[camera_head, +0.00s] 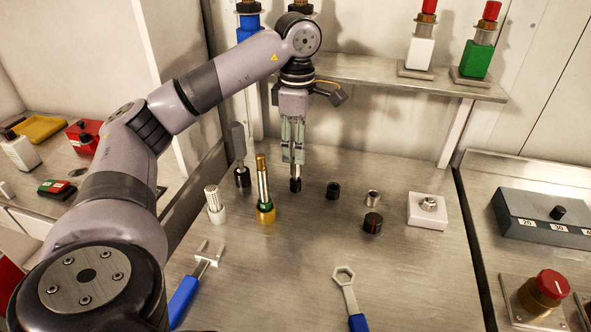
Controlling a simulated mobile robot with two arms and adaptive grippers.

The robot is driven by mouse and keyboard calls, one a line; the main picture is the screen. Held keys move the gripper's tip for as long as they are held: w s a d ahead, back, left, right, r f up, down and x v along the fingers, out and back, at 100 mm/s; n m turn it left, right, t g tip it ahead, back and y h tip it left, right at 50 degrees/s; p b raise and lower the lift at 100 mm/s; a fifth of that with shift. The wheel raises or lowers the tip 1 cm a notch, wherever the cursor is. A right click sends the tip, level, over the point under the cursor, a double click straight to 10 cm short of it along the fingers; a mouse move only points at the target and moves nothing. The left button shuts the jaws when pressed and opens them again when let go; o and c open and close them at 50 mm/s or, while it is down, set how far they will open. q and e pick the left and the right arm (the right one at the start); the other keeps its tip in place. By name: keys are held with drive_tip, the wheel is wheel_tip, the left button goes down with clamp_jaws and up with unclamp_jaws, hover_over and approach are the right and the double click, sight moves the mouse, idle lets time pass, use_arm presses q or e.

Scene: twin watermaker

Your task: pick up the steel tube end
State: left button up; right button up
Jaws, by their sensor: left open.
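My left gripper (293,155) points straight down over the steel bench, its fingers open. Directly below and at its fingertips stands a small upright piece (296,184) with a dark lower part and a steel upper part; the fingers partly hide its top. I cannot tell whether they touch it. A short bare steel cylinder (373,198) stands to the right, apart from the gripper. I cannot tell for sure which of these is the steel tube end. My right gripper is not in view.
A brass-and-steel rod (263,190) and a white ribbed part (214,204) stand left of the gripper. Black caps (333,190) (372,223) and a white block (427,210) stand right. A blue-handled wrench (348,295) lies in front; a shelf (400,78) is behind.

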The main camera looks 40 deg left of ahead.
sight(295, 174)
use_arm(q)
drive_tip(key=f, duration=0.5)
drive_tip(key=shift+a+f+p, duration=0.1)
drive_tip(key=shift+a+p, duration=0.15)
drive_tip(key=shift+p, duration=0.05)
clamp_jaws()
